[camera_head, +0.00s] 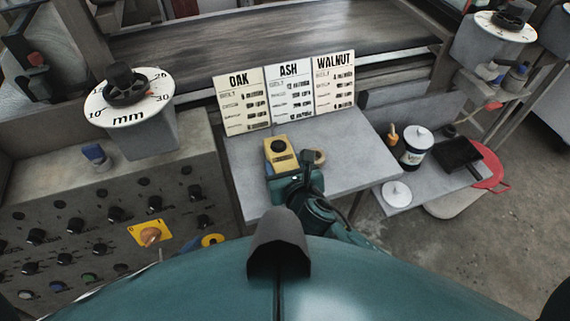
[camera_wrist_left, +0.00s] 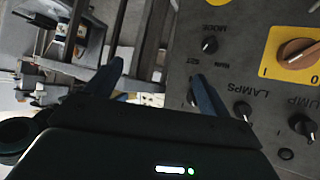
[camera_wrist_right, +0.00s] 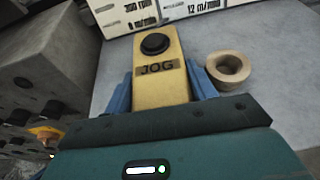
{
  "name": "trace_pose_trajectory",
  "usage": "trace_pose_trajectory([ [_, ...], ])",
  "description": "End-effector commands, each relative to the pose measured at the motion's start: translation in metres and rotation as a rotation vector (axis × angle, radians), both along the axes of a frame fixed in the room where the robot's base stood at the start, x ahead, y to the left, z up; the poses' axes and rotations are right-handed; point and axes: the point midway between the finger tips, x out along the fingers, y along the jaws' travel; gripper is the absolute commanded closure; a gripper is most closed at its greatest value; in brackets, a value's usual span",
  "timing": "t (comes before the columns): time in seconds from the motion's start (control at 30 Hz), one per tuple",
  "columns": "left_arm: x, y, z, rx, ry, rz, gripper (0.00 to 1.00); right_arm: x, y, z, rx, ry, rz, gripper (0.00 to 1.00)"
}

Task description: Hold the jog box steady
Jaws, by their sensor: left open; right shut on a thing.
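The jog box (camera_head: 283,154) is a yellow box with a black button, on the grey shelf below the recipe cards. In the right wrist view the jog box (camera_wrist_right: 160,70) shows its JOG label and button facing up. My right gripper (camera_head: 283,175) is shut on the jog box, with a blue finger on each side of it; the right wrist view shows these fingers (camera_wrist_right: 160,97) too. My left gripper (camera_wrist_left: 160,88) is open and empty in the left wrist view, in front of the control panel.
A wooden ring (camera_wrist_right: 228,67) lies right of the jog box. Cards for oak, ash and walnut (camera_head: 287,93) stand behind it. The control panel (camera_head: 60,190) with knobs is at left. A white can (camera_head: 416,149) and a lid (camera_head: 397,194) are at right. The shelf's right part (camera_head: 358,150) is clear.

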Motion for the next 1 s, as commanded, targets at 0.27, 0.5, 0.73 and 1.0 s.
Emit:
trace_pose_trajectory([
  [0.27,-0.0001,-0.0001,-0.0013,0.000,0.000,0.000,0.27,0.0000,0.0000,0.0005,0.000,0.000,0.000,0.73],
  [0.5,0.0000,-0.0001,-0.0011,0.000,-0.001,0.000,0.47,0.0002,0.0000,0.0012,0.000,-0.001,0.000,0.73],
  [0.73,0.0000,-0.0001,-0.0010,-0.001,-0.001,0.001,0.66,0.0003,0.0002,0.0015,0.001,-0.002,0.000,0.73],
  [1.0,0.0000,-0.0001,-0.0010,-0.001,-0.002,0.001,0.88,0.0003,0.0002,0.0017,0.001,-0.002,0.000,0.73],
])
